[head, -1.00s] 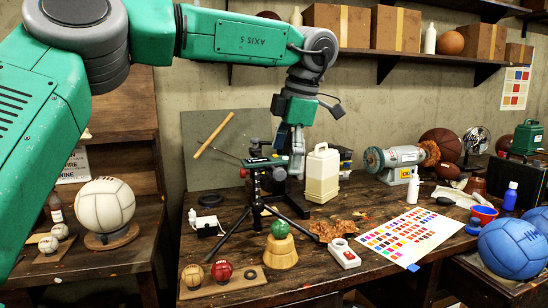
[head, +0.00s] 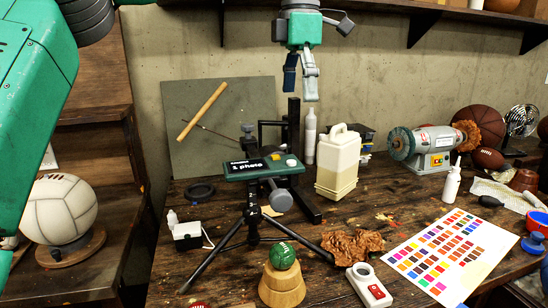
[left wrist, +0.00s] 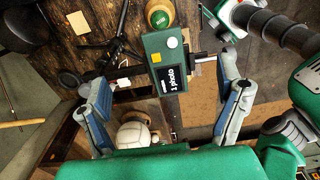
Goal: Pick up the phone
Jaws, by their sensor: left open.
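The phone (head: 262,168) is a dark green device with a black screen reading "1 photo" and a pale round button. It sits on top of a black tripod (head: 252,225) standing on the workbench. My left gripper (head: 301,88) hangs fingers down, open and empty, above and slightly right of the phone in the head view. In the left wrist view, the phone (left wrist: 168,80) shows between the two spread fingers of the left gripper (left wrist: 165,78), with neither finger touching it.
A green ball (head: 282,256) on a wooden stand is in front of the tripod. A cream jug (head: 338,165) and a black upright stand (head: 295,145) are close behind and right. A bench grinder (head: 432,145) and colour chart (head: 435,255) lie farther right. A shelf (head: 430,25) runs above.

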